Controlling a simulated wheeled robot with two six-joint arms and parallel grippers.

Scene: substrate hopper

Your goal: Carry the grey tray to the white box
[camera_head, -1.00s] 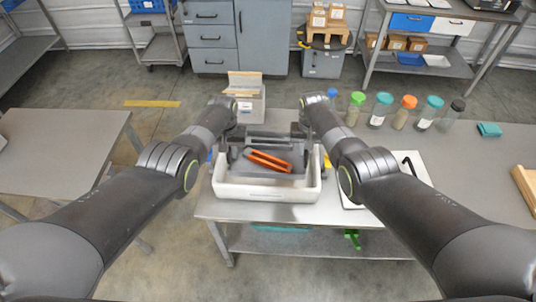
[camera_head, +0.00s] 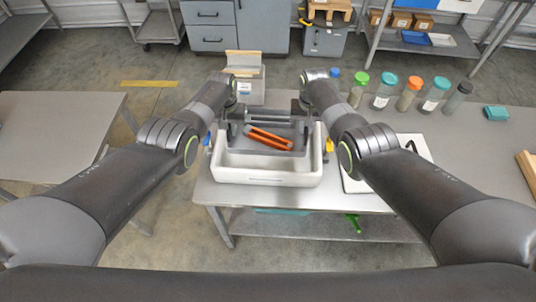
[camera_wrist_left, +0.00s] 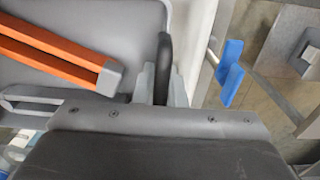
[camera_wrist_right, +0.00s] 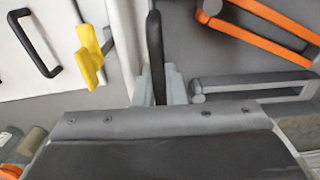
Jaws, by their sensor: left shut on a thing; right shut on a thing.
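The grey tray (camera_head: 285,130) is over the back part of a white tub on the table, and an orange-and-grey tool (camera_head: 268,139) lies in it. Whether the tray touches the tub cannot be told. My left gripper (camera_head: 231,122) is shut on the tray's left black handle (camera_wrist_left: 164,60). My right gripper (camera_head: 308,115) is shut on its right black handle (camera_wrist_right: 155,50). The white tub (camera_head: 265,177) has a blue latch (camera_wrist_left: 231,75) on the left and a yellow latch (camera_wrist_right: 90,55) on the right. A whitish box (camera_head: 250,97) with open flaps stands behind the tray.
Several lidded jars (camera_head: 384,93) line the back of the table, right of my right arm. A white panel with a black handle (camera_wrist_right: 35,43) lies right of the tub. A separate table (camera_head: 60,130) stands at left, with a floor gap between.

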